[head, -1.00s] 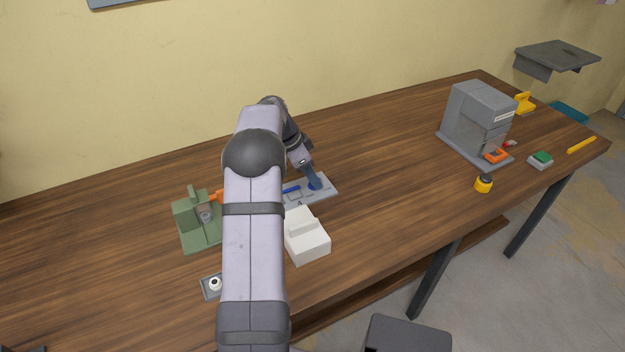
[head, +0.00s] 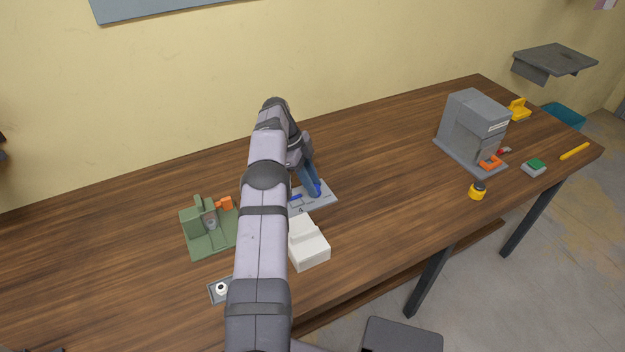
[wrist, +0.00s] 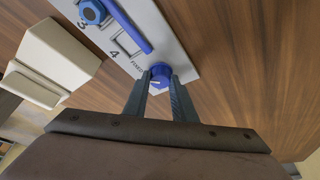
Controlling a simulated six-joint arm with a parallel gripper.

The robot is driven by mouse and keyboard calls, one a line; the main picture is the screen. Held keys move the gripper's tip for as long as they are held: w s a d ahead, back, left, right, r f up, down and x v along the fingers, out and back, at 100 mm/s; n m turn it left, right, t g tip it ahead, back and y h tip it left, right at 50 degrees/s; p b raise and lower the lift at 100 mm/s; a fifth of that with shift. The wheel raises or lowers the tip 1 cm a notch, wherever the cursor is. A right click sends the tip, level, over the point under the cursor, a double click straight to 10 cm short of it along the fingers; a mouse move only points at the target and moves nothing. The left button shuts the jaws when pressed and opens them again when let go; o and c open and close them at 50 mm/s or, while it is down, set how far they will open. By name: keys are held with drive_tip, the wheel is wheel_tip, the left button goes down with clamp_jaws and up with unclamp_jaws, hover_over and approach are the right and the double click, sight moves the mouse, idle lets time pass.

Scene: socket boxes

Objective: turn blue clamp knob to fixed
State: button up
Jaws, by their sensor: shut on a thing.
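The blue clamp knob (wrist: 160,74) sits on a grey plate (wrist: 170,22) in the wrist view, with a pale pointer line on it and the word "FIXED" printed beside it. My gripper (wrist: 160,86) is shut on the knob, one finger on each side. The plate also carries a long blue bar (wrist: 128,27), a blue hexagonal knob (wrist: 92,12) and the printed numbers 3 and 4. In the head view the plate (head: 325,200) lies on the table, and my gripper (head: 316,190) reaches down to its right part. My arm hides part of the plate there.
A white block (head: 310,250) stands close in front of the plate. A green fixture (head: 195,240) with an orange part is to the left. A small grey box (head: 215,293) is at front left. A grey machine (head: 470,130) stands at right. The table between is clear.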

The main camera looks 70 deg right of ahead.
drive_tip(key=shift+m+p, duration=0.4)
idle(0.4)
drive_tip(key=o, duration=1)
drive_tip(key=shift+o, duration=0.2)
drive_tip(key=shift+r, duration=0.15)
wheel_tip(320, 180, up, 8)
drive_tip(key=p, duration=0.4)
drive_tip(key=shift+r+p, duration=0.9)
drive_tip(key=shift+p, duration=0.2)
